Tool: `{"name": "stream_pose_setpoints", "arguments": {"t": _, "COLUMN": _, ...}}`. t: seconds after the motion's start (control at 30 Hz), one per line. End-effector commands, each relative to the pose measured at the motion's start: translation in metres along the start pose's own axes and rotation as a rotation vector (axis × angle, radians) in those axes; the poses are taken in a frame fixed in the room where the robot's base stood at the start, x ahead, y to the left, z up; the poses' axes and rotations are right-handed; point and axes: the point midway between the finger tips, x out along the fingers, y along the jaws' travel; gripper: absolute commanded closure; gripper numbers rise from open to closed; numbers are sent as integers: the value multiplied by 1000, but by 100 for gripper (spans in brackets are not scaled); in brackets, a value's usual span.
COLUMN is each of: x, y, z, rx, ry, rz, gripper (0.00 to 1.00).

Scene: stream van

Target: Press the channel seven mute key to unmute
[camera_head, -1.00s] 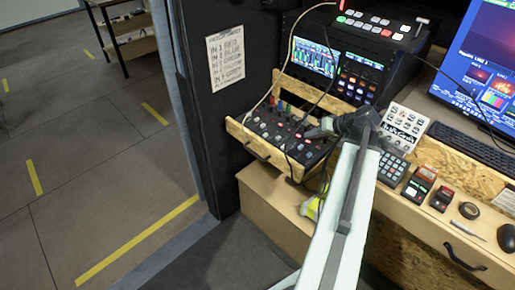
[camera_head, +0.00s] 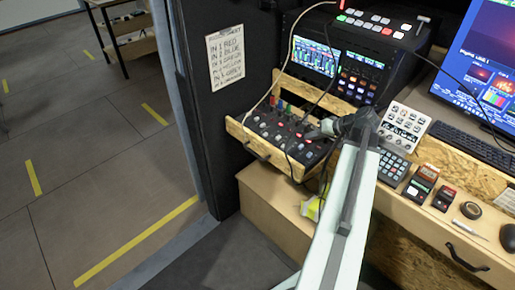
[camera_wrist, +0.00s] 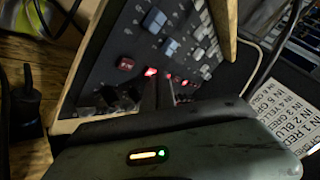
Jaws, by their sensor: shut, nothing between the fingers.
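The audio mixer (camera_head: 262,130) sits in an open wooden drawer, with dark knobs and small coloured keys. In the wrist view the mixer panel (camera_wrist: 108,62) is tilted, with blue-grey caps, a dark red cap and a row of small keys glowing red (camera_wrist: 150,72). I cannot read channel numbers, so I cannot tell which key is channel seven's mute. My gripper (camera_head: 318,132) is over the mixer's right part. In the wrist view its shut fingers (camera_wrist: 158,88) reach in among the red-lit keys and hide part of the row. Contact with a key cannot be told.
A cable runs over the mixer. A video switcher (camera_head: 350,62) stands behind; a white button box (camera_head: 404,122), keypad (camera_head: 393,166) and keyboard (camera_head: 465,145) lie to the right. A sign (camera_head: 226,58) hangs on the dark wall. The floor at left is open.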

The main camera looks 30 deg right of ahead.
Motion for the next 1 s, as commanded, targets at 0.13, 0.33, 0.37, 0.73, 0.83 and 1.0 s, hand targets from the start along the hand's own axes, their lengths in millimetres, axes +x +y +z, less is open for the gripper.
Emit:
{"name": "stream_pose_setpoints", "arguments": {"t": 0.13, "x": 2, "y": 1, "z": 1, "rx": 0, "ry": 0, "rz": 0, "gripper": 100}}
{"name": "stream_pose_setpoints", "arguments": {"t": 0.33, "x": 3, "y": 2, "z": 2, "rx": 0, "ry": 0, "rz": 0, "gripper": 100}}
{"name": "stream_pose_setpoints", "arguments": {"t": 0.37, "x": 3, "y": 2, "z": 2, "rx": 0, "ry": 0, "rz": 0, "gripper": 100}}
{"name": "stream_pose_setpoints", "arguments": {"t": 0.73, "x": -9, "y": -6, "z": -6, "rx": 0, "ry": 0, "rz": 0, "gripper": 100}}
{"name": "stream_pose_setpoints", "arguments": {"t": 0.83, "x": -8, "y": -6, "z": -6, "rx": 0, "ry": 0, "rz": 0, "gripper": 100}}
{"name": "stream_pose_setpoints", "arguments": {"t": 1.0, "x": -8, "y": -6, "z": -6, "rx": 0, "ry": 0, "rz": 0, "gripper": 100}}
